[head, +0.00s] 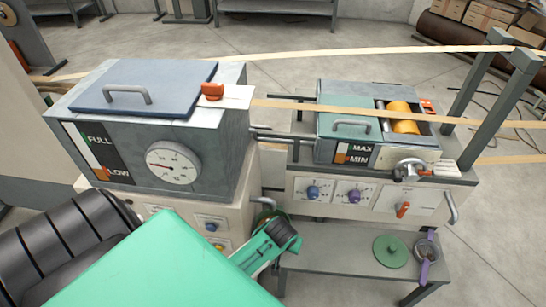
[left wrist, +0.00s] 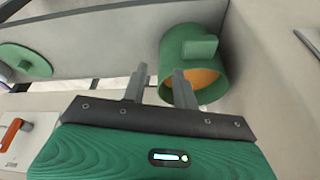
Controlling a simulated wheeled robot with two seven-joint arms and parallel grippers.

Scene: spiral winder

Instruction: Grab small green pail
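The small green pail (left wrist: 190,75) shows in the left wrist view just beyond my fingers, its orange-brown inside visible. It is tilted in the picture, with a block-like green piece on its near side. My left gripper (left wrist: 158,82) has its two fingers apart with nothing between them. The right finger overlaps the pail's edge in the picture; I cannot tell if they touch. In the head view my left arm reaches down beside the left machine and hides most of the pail's area. My right gripper is not in view.
A round green lid (head: 391,250) and a small purple-handled pan (head: 427,252) are on the low shelf (head: 340,262). The gauge machine (head: 150,150) and the MAX/MIN machine (head: 340,145) stand close around the arm. Tan strips run above them.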

